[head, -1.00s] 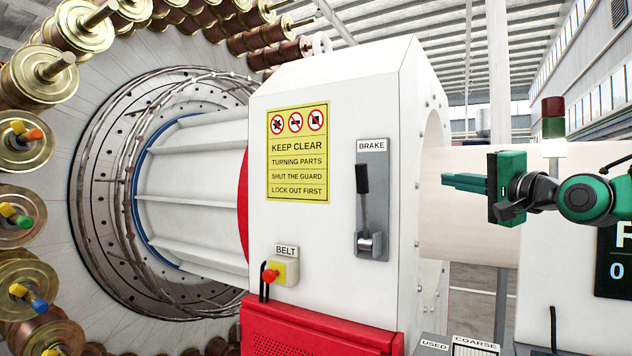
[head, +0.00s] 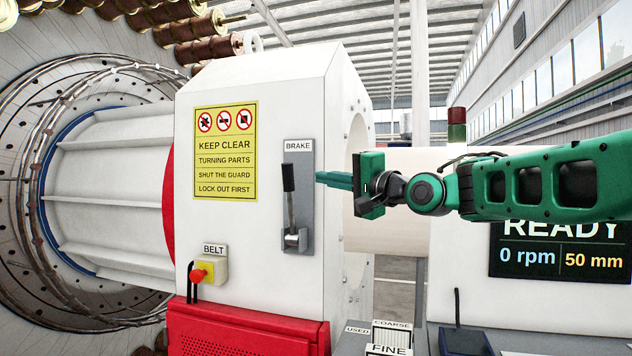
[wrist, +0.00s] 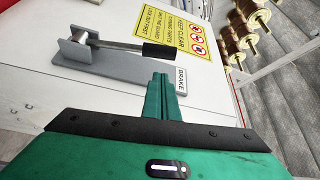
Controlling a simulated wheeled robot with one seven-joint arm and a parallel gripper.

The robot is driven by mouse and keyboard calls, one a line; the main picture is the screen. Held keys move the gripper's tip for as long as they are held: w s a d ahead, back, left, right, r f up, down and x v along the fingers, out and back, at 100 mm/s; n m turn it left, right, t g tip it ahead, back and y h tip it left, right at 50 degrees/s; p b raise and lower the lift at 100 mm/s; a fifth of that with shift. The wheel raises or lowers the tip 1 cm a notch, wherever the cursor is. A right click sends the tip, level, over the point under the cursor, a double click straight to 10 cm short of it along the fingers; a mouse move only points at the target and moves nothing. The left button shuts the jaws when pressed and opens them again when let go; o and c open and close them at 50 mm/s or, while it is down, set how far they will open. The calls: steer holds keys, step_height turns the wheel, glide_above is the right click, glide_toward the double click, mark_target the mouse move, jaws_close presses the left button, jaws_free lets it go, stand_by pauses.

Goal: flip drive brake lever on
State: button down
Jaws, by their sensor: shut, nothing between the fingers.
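The brake lever (head: 289,205) has a black grip pointing up and a metal pivot at its lower end. It sits on a grey plate (head: 305,170) labelled BRAKE on the white housing. In the wrist view the lever (wrist: 120,45) and its black grip lie beyond my fingertips, up and to the left. My gripper (head: 322,178) is shut and empty, its green fingers pointing left at the right edge of the plate in the head view. The fingers (wrist: 160,78) show shut together in the wrist view. I cannot tell whether they touch the plate; they are apart from the lever.
A yellow warning sign (head: 225,150) is left of the plate. A BELT button box (head: 210,268) sits lower left. The spool wheel (head: 30,200) stands at the far left. A READY display (head: 558,250) is below my arm. Bins labelled COARSE and FINE (head: 390,340) are at the bottom.

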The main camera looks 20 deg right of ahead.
glide_above(290, 201)
steer(key=d, duration=0.3)
steer(key=shift+s+a+r, duration=0.15)
steer(key=shift+s+r, duration=0.25)
steer(key=shift+r, duration=0.05)
